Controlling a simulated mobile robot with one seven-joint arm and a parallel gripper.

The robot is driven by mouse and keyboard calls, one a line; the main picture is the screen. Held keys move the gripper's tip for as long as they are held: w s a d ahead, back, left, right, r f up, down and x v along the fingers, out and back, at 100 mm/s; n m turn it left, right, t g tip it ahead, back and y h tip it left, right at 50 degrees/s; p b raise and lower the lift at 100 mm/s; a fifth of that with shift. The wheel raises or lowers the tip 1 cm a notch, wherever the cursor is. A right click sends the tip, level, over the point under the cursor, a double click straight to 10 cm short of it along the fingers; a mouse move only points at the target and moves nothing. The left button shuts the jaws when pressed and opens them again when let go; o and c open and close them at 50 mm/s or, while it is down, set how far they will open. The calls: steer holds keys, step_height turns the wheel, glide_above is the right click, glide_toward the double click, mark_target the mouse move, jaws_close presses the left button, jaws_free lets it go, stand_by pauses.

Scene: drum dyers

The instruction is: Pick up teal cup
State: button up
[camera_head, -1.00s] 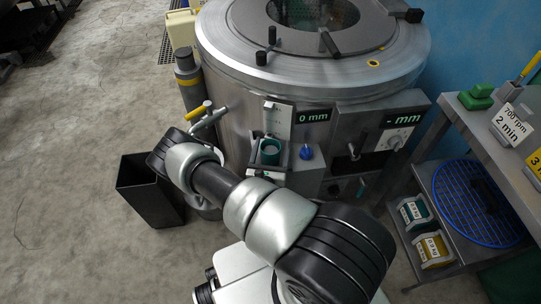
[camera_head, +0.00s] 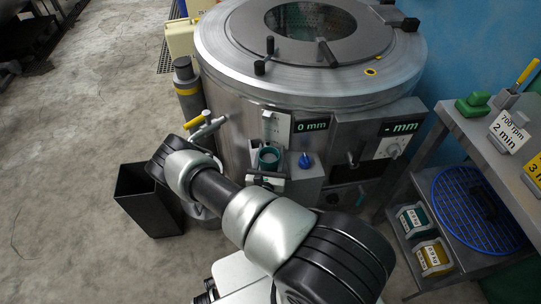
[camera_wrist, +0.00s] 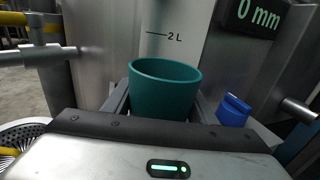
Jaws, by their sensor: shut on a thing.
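The teal cup (camera_head: 269,158) is upright in front of the drum machine's panel, just below the clear level gauge. In the wrist view the cup (camera_wrist: 165,88) is open at the top and stands before the "2 L" mark. My gripper (camera_wrist: 161,104) is shut on the cup, with one dark finger at each side of it. In the head view my gripper (camera_head: 266,178) is small, and my arm reaches to it from the lower right. The cup's base is hidden behind the gripper body, so I cannot tell whether it touches a support.
A blue knob (camera_wrist: 234,108) is close to the cup's right. A yellow-handled valve (camera_head: 204,122) and a black bin (camera_head: 148,200) are to the left. The steel drum (camera_head: 235,85) rises behind. A shelf rack (camera_head: 480,135) stands at right. Floor at left is open.

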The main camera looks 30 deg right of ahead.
step_height(320, 180, up, 28)
steer(key=p, duration=0.7)
steer(key=shift+f+p, duration=0.25)
steer(key=shift+p, duration=0.1)
